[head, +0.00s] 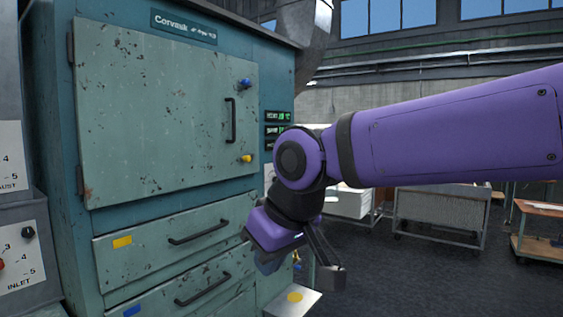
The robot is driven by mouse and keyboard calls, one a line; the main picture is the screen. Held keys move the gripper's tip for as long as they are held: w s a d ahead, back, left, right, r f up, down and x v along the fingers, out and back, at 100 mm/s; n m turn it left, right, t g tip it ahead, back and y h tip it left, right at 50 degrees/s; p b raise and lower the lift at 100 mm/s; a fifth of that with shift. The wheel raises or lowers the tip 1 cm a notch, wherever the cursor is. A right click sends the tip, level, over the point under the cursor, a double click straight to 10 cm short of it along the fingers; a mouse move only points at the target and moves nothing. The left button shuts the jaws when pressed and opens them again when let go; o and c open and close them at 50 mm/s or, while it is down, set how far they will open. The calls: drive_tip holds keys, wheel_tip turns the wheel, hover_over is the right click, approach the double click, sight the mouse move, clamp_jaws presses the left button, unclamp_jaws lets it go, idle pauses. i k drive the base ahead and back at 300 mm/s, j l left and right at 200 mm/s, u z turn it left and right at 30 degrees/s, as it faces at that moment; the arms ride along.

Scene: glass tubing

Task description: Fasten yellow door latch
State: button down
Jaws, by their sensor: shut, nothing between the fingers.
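The yellow door latch (246,159) is a small yellow knob at the lower right edge of the large, worn green oven door (165,105). The door looks closed against the teal cabinet; whether the latch is engaged is too small to tell. A blue latch (245,84) sits at the door's upper right edge. A black vertical handle (231,120) is between them. My gripper (330,277) hangs low, to the right of and below the yellow latch, apart from it. It is shut and empty. Part of it is hidden behind my wrist.
Below the door are a yellow-tagged drawer (150,247) and a blue-tagged drawer (165,291), both with black handles. A light plate with a yellow disc (295,297) lies under my gripper. Control panels (17,262) stand at left. Carts (440,215) stand on the floor behind.

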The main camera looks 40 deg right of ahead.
sight(246, 158)
drive_tip(key=z, duration=0.9)
